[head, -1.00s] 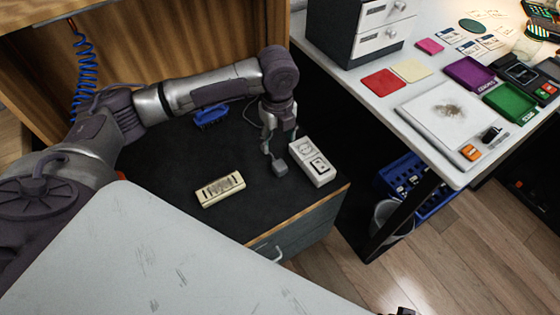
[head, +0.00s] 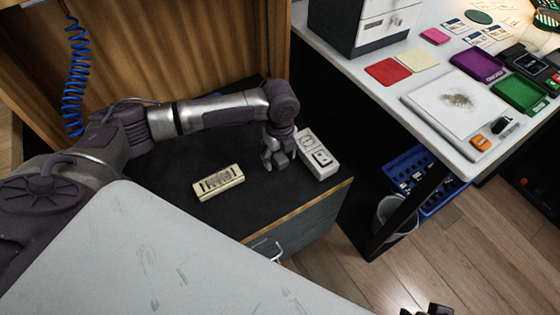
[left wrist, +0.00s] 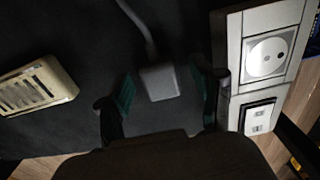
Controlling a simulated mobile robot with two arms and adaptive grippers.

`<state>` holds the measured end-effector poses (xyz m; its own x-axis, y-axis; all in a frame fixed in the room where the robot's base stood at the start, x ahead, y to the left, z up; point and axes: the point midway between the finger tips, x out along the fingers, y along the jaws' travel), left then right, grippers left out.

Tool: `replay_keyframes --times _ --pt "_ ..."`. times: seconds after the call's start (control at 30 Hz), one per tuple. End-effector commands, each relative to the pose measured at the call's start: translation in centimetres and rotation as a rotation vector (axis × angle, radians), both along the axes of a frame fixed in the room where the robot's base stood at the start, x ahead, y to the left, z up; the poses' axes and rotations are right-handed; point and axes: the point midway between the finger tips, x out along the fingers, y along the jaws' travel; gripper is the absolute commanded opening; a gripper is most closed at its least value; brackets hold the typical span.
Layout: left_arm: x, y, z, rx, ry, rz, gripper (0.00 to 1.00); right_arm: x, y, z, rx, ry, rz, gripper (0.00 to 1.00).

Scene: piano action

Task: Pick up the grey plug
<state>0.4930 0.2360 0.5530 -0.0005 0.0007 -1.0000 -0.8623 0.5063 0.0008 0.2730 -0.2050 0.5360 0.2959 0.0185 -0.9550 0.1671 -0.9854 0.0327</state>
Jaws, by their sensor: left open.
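The grey plug (left wrist: 160,82) lies on the dark cabinet top, its cable running up and away in the left wrist view. In the head view the plug (head: 281,159) is partly covered by my gripper. My left gripper (left wrist: 167,97) is open, with one finger on each side of the plug and a gap to each. In the head view my left gripper (head: 278,157) is low over the cabinet top, beside the white socket block (head: 318,158). The block is just right of my right-hand finger in the left wrist view. A small dark part of my right gripper (head: 428,310) shows at the bottom edge.
A cream slotted block (head: 218,182) lies left of the plug on the cabinet top (head: 170,170). A wooden panel (head: 200,50) stands behind. A white desk (head: 480,165) with trays is at the right. The front of the cabinet top is clear.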

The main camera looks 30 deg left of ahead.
Motion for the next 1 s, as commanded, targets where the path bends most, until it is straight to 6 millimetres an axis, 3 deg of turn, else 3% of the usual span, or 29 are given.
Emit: replay_keyframes --times 0.27,0.6,1.0 --pt "0.01 0.0 -0.13 0.0 0.0 0.0 0.63 -0.06 -0.02 0.23 -0.001 -0.001 0.0 0.4" --pt "0.02 0.0 -0.1 -0.001 -0.001 0.0 0.07 -0.05 -0.02 0.21 -0.001 -0.001 0.0 0.4" --pt "0.07 0.0 0.56 0.0 -0.002 0.0 0.06 0.05 0.0 0.21 0.001 -0.003 0.0 0.4"
